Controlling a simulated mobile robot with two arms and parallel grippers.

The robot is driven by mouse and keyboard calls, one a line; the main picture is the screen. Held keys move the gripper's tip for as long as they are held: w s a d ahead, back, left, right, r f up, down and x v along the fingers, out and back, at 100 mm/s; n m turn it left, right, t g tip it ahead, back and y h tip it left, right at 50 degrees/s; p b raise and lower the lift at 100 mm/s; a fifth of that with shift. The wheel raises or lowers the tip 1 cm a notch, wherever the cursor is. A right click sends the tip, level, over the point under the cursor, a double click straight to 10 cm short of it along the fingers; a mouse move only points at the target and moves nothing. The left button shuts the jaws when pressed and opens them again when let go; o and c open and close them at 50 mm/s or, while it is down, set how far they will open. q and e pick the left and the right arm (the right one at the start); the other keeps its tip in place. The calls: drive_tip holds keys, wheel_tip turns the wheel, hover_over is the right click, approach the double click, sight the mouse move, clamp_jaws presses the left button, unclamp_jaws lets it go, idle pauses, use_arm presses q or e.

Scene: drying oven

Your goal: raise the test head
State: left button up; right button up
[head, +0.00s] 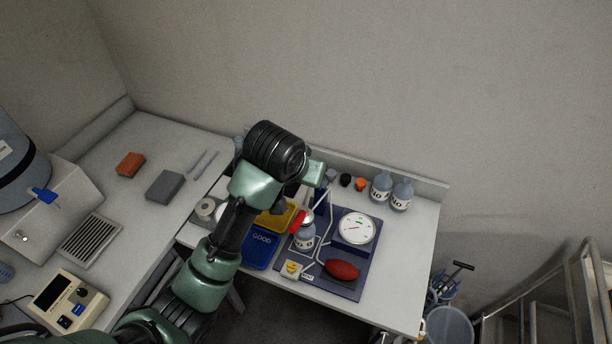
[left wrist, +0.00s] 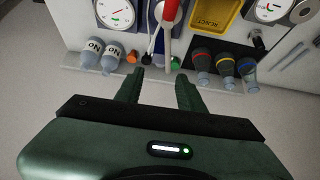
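The test stand sits on a dark blue base plate (head: 345,286) on the right-hand table. A bottle (head: 305,238) stands upright there under a silvery head (head: 307,217), partly hidden by my arm. A red lever (head: 298,222) is beside the head; in the left wrist view a red lever (left wrist: 172,12) shows at the top edge. My left gripper (head: 316,173) is over the back of the table, behind the stand. In the left wrist view its fingers (left wrist: 156,88) are apart with nothing between them. My right gripper is not in view.
A dial gauge (head: 356,228) and red bulb (head: 341,270) are on the plate. Labelled bottles (head: 391,192) stand at the back right. A blue GOOD tray (head: 262,251) and yellow tray (head: 277,217) lie left. In the left wrist view, several capped bottles (left wrist: 225,66) stand near the fingers.

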use_arm(q)
drive_tip(key=v, duration=0.7)
drive_tip(key=shift+s+r, duration=0.25)
drive_tip(key=shift+r, duration=0.05)
